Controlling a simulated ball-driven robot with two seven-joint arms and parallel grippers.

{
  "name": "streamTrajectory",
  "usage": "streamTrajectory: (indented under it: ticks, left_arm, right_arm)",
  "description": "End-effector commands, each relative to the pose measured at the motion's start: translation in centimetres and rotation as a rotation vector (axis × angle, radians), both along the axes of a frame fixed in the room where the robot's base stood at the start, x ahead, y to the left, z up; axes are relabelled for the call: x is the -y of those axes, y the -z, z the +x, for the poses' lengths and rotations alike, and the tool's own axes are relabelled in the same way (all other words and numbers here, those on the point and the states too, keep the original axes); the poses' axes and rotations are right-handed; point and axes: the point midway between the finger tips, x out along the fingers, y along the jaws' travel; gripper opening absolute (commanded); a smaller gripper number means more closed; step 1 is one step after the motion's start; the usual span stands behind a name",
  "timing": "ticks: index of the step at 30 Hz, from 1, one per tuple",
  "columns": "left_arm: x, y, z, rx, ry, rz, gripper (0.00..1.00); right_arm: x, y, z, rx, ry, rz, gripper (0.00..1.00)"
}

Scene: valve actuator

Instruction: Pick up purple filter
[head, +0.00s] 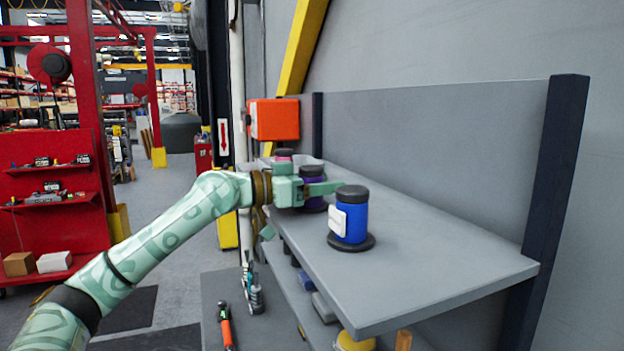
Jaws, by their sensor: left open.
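The purple filter (313,172) stands upright on the grey shelf top, with a dark cap and a dark round base. My left gripper (324,187) is open in front of it and hides much of its middle. One pale green finger reaches across the filter toward the blue filter. I cannot tell whether the finger touches the purple filter, and the other finger is not clearly seen. My right gripper is out of view.
A blue filter (353,217) with a white label stands just right of my left gripper. A pinkish-topped item (283,153) sits behind it. The grey shelf (440,265) is bare at the near right, with a back panel behind. An orange box (274,119) hangs beyond.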

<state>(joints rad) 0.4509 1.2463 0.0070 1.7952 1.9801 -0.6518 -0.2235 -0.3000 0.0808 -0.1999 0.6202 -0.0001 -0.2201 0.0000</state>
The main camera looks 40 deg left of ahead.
Motion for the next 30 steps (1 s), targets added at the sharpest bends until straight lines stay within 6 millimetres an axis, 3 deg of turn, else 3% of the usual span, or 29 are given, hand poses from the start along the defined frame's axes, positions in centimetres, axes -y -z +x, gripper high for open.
streamTrajectory:
  ticks: [4,10,22,30]
  left_arm:
    - [0.0,0.1,0.0,0.000,0.000,0.000,0.67]
    - [0.0,0.1,0.0,-0.001,0.000,0.000,0.17]
    - [-0.1,-0.3,-0.2,0.000,0.000,0.001,0.17]
    - [-0.2,-3.4,-0.4,0.004,0.000,0.000,0.17]
  right_arm:
    - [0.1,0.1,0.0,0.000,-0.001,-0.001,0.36]
    - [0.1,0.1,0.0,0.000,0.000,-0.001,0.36]
    - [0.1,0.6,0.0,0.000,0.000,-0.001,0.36]
    - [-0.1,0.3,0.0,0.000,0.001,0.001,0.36]
